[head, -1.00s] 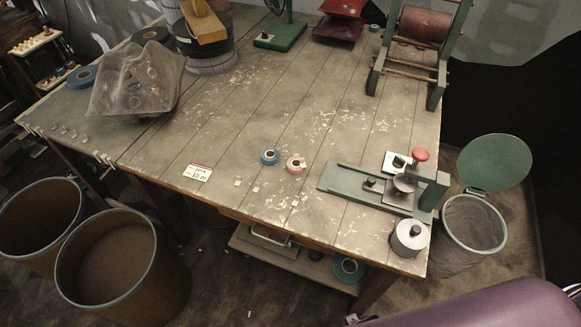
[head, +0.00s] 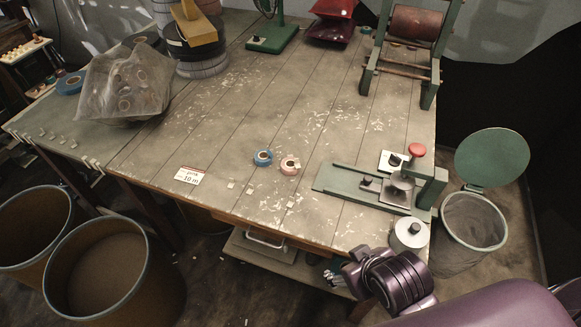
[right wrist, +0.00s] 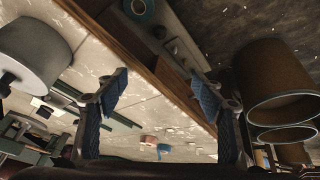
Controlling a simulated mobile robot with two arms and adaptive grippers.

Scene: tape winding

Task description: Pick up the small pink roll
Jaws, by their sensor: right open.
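The small pink roll (head: 290,165) lies on the worn wooden table (head: 240,120), near its front edge and just right of a small blue roll (head: 263,158). In the right wrist view the pink roll (right wrist: 148,140) and the blue roll (right wrist: 163,149) show small, between and beyond the fingers. My right gripper (head: 338,274) is in front of the table's front edge, below and to the right of the pink roll and well apart from it. In the right wrist view its two blue-padded fingers (right wrist: 160,98) are spread and empty. My left gripper does not show.
A green winding device (head: 375,190) with a red knob stands right of the rolls, and a metal cylinder (head: 409,233) sits at the table corner. A label card (head: 189,176) lies to the left. Bins (head: 100,275) stand on the floor. The table middle is mostly clear.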

